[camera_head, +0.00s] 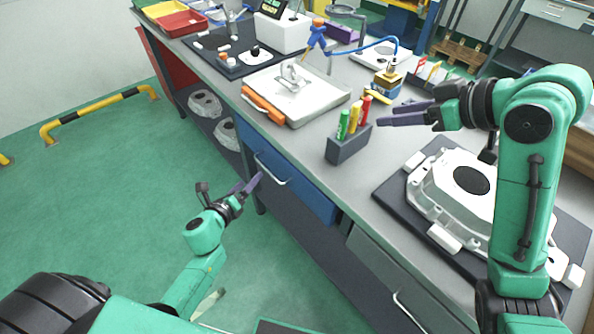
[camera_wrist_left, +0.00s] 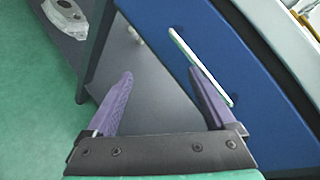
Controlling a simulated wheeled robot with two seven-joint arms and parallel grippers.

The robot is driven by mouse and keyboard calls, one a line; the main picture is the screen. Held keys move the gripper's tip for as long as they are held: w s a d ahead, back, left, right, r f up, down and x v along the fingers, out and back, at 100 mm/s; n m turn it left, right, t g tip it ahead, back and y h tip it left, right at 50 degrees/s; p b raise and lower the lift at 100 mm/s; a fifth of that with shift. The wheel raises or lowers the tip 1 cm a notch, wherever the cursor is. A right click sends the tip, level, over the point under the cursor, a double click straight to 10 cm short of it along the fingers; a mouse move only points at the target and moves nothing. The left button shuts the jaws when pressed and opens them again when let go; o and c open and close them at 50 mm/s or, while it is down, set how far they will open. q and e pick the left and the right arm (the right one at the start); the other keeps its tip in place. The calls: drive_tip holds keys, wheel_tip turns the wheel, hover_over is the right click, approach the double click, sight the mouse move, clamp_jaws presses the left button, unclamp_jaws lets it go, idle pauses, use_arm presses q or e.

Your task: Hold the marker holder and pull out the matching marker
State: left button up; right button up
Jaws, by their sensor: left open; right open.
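The grey marker holder (camera_head: 347,146) stands on the workbench near its front edge. A green marker (camera_head: 342,125), a yellow marker (camera_head: 355,115) and a red marker (camera_head: 365,108) stand upright in it. My right gripper (camera_head: 380,114) is open, just to the right of the red marker, with its fingers pointing left towards it; I cannot tell whether they touch. My left gripper (camera_head: 248,184) is open and empty in front of the bench, below the tabletop by the blue drawer. In the left wrist view its purple fingers (camera_wrist_left: 163,92) are apart with nothing between them.
A blue drawer (camera_head: 290,175) with a white handle faces my left gripper. A large aluminium casting (camera_head: 450,193) lies on a dark mat at the right. A white casting board (camera_head: 310,95) with orange-handled parts lies behind the holder. Red and yellow trays (camera_head: 183,24) stand far left.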

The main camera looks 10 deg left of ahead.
use_arm(q)
drive_tip(key=s+d+r+m+t+h, duration=0.1)
drive_tip(key=d+r+m+h, duration=0.3)
drive_tip(key=d+r+m, duration=0.5)
drive_tip(key=m+h, duration=0.5)
approach(344, 142)
drive_tip(key=a+f, duration=0.2)
drive_tip(key=a, duration=0.1)
drive_tip(key=shift+g, duration=0.4)
drive_tip(key=x, duration=1.4)
drive_tip(key=shift+s+d, duration=0.15)
drive_tip(key=shift+d, duration=0.15)
